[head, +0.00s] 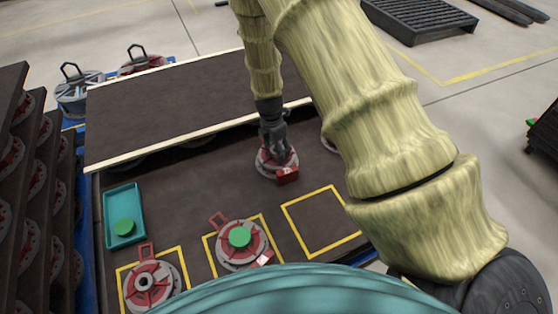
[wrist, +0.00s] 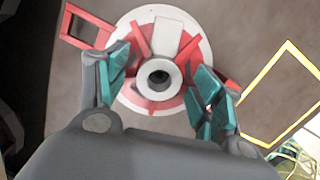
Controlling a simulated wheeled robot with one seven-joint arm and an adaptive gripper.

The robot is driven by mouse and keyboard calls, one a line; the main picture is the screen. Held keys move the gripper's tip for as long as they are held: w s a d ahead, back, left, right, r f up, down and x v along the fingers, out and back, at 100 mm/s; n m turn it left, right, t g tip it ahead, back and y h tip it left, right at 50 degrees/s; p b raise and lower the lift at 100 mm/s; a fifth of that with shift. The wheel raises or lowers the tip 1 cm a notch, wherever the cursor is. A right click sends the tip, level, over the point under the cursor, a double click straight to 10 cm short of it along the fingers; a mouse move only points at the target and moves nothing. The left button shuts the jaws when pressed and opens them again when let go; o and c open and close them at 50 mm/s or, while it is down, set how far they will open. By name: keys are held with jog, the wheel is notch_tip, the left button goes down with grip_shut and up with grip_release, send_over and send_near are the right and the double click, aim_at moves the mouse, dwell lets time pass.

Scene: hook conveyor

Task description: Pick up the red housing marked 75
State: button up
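A red and white round housing (head: 268,165) lies on the dark table under my gripper (head: 274,140). In the wrist view the same housing (wrist: 150,103) shows a grey hub with a dark hole, red ribs and a red square loop at its upper left. My gripper (wrist: 163,85) is open, with one teal-padded finger on each side of the hub. The fingers overlap the housing in the picture; I cannot tell whether they touch it. No number can be read on it.
Another red housing (head: 165,278) sits in the left yellow square. One with a green disc (head: 240,237) sits in the middle square. The right yellow square (head: 318,222) is empty. A teal tray (head: 123,198) holds a green disc. A raised dark panel (head: 190,95) stands behind; a rack is left.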

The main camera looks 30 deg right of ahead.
grip_shut()
jog(key=shift+w+r, duration=0.1)
jog(key=shift+r, duration=0.05)
